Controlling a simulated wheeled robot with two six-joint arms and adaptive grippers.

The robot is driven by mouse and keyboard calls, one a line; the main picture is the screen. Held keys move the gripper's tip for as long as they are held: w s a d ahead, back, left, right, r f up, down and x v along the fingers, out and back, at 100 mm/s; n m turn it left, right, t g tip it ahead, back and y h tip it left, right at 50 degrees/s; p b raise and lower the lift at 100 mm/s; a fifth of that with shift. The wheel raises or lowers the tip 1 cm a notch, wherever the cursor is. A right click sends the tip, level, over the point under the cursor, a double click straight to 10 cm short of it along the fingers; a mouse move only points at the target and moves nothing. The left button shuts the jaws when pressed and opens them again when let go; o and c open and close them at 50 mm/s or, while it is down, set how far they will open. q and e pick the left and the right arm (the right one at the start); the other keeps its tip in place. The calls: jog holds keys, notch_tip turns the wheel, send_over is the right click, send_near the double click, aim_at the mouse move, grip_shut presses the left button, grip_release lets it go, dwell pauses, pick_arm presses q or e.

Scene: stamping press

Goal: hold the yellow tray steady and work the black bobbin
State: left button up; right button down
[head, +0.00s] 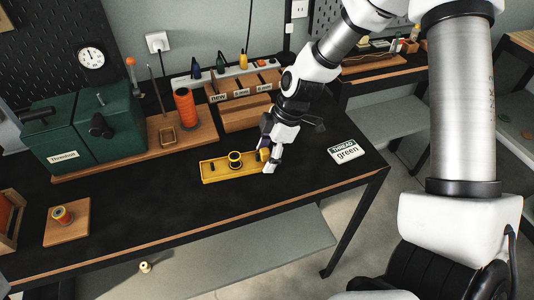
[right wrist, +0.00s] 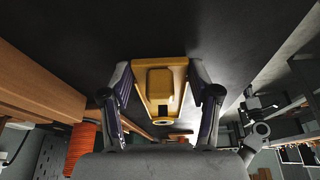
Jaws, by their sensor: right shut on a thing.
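The yellow tray (head: 218,174) lies on the black tabletop, near the middle of the bench. A round dark piece with yellow rings, seemingly the black bobbin (head: 235,159), sits at the middle of the tray; its details are too small to tell. My right gripper (head: 267,155) is shut on the tray's right end, next to a raised yellow block. In the right wrist view the tray (right wrist: 180,68) lies between the two fingers (right wrist: 160,85), with the block facing the camera. My left gripper is not in view.
A green machine (head: 75,140) and an orange thread spool (head: 186,108) stand behind left. A wooden rack (head: 245,117) is close behind the tray. A "THREAD green" card (head: 344,151) lies right. A wooden pad (head: 76,229) with a small spool (head: 62,215) lies front left. The table front is clear.

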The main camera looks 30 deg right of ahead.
jog(key=shift+f, duration=0.1)
jog(key=shift+c, duration=0.9)
grip_release()
